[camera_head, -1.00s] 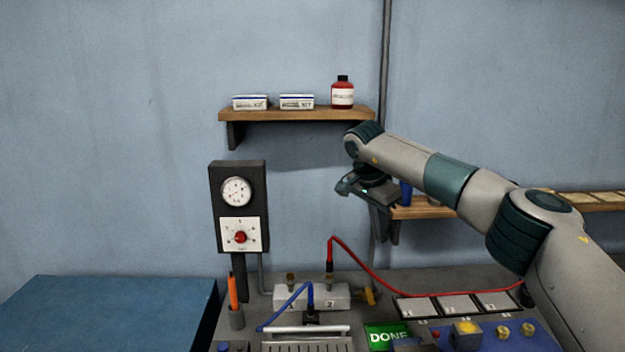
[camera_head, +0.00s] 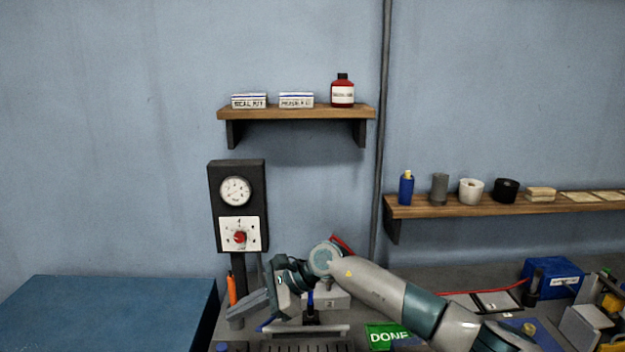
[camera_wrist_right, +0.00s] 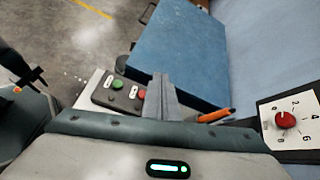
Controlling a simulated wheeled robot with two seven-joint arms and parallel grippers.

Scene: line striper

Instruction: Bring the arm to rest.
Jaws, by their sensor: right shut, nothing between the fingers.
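My right arm comes in from the lower right in the head view, over the grey bench (camera_head: 410,275). My right gripper (camera_head: 250,306) is low over the bench, left of the numbered grey block (camera_head: 335,301), and points left. Its fingers are shut and empty; they also show in the right wrist view (camera_wrist_right: 161,92). The gripper and forearm hide much of the red and blue leads and parts of the panels. A green sign reading DONE (camera_head: 387,337) lies in front of the arm. My left gripper is not in view.
An orange pen (camera_head: 232,289) stands in a holder close to the gripper. A gauge box with a red knob (camera_head: 239,237) stands behind it. A blue surface (camera_head: 110,310) lies left. Two wall shelves (camera_head: 295,113) (camera_head: 450,210) hold bottles, boxes and cups. A button box (camera_wrist_right: 118,92) shows in the wrist view.

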